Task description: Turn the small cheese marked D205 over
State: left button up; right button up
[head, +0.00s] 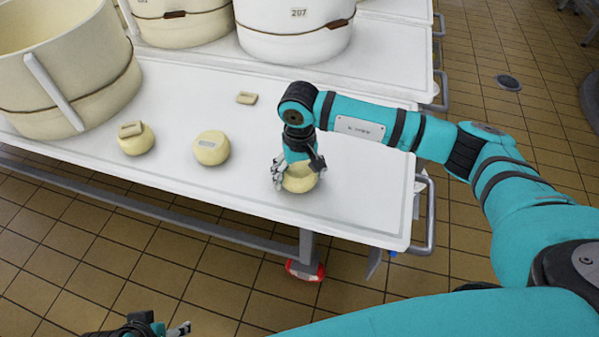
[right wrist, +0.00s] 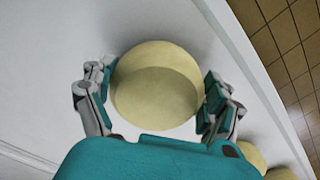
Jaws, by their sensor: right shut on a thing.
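My right gripper (head: 298,178) reaches down from above and is shut on a small round pale-yellow cheese (head: 301,184) near the table's front right. In the right wrist view the cheese (right wrist: 155,85) sits between the two fingers (right wrist: 157,100), and no marking shows on it. A second small cheese (head: 211,150) stands to its left with a faint mark on top, too small to read. A third small cheese (head: 137,144) stands further left with a small pale block on top. My left gripper (head: 165,330) is at the bottom edge, partly cut off, away from the table.
The white table (head: 350,205) is clear around the held cheese. A small flat block (head: 246,98) lies behind. A large cream vat (head: 70,70) stands at the left; a white tub marked 207 (head: 295,32) and another cream tub (head: 183,22) stand at the back.

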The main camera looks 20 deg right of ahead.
jog(key=shift+f, duration=0.1)
jog(key=o, duration=1.4)
jog(key=shift+o, duration=0.2)
notch_tip(320, 180, up, 12)
